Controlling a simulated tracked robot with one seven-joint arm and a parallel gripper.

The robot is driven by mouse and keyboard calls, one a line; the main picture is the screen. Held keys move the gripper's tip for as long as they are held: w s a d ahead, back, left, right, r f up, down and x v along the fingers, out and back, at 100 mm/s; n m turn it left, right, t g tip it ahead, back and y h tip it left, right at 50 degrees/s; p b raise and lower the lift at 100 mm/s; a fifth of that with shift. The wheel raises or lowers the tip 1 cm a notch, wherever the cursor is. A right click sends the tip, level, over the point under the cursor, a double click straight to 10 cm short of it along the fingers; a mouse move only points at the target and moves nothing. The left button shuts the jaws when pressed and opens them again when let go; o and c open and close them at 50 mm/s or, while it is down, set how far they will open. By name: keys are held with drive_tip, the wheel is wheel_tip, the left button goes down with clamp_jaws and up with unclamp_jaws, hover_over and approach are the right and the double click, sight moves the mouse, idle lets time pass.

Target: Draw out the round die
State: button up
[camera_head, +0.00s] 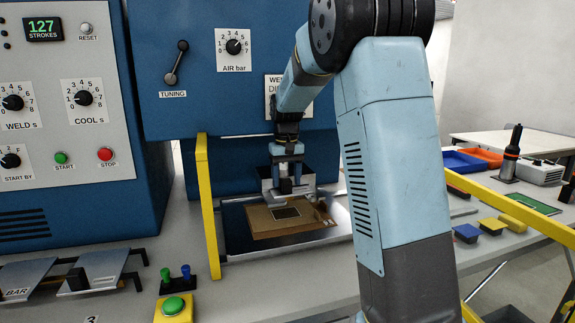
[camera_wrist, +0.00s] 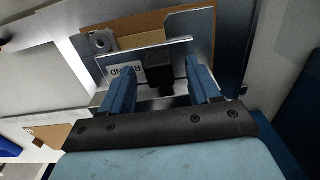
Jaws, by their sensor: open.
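The round die shows in the wrist view as a pale metal plate (camera_wrist: 172,50) with a label reading "ROUND", partly covered by a finger. A black block-like handle (camera_wrist: 158,72) stands out from it. My gripper (camera_wrist: 160,82) is open, with one blue finger on each side of the handle. I cannot tell whether either finger touches it. In the head view my gripper (camera_head: 287,178) points down under the blue press head, and the die is mostly hidden behind it.
A brown board (camera_head: 262,226) with a dark square lies just below my gripper. A yellow post (camera_head: 207,205) stands to its left. A yellow rail (camera_head: 520,212), coloured blocks (camera_head: 480,228) and trays (camera_head: 465,160) are at right. Two slanted metal plates (camera_head: 112,265) are at lower left.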

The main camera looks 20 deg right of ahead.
drive_tip(key=shift+f, duration=1.1)
clamp_jaws()
drive_tip(key=shift+s+r, duration=0.1)
idle(0.5)
drive_tip(key=shift+s, duration=0.6)
drive_tip(key=s, duration=1.8)
drive_tip(key=shift+s, duration=0.25)
idle(2.6)
